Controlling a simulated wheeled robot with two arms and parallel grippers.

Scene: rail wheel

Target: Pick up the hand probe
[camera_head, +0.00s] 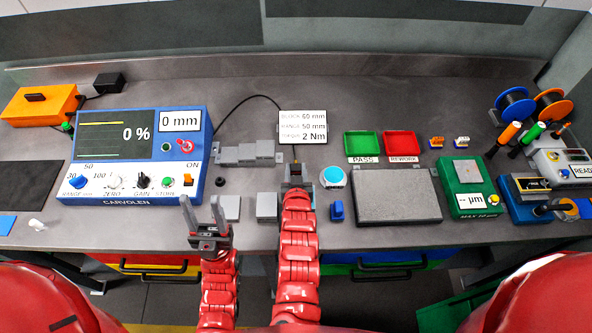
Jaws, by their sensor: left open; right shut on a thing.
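My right gripper (295,172) points away from me at the middle of the bench, below the small white card. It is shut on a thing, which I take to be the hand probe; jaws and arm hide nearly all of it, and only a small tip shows. A black cable (246,98) runs from the blue CARVOLEN unit (130,201) and passes behind the card towards that spot. My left gripper (204,219) is open and empty, its fingers pointing away from me, just right of the unit's lower corner.
Grey stepped blocks (243,153) and a loose grey block (267,206) lie close to my grippers. The white card (303,126) stands behind the right one. A round blue-topped thing (333,177), a blue piece (337,210) and a grey plate (397,208) sit to its right.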

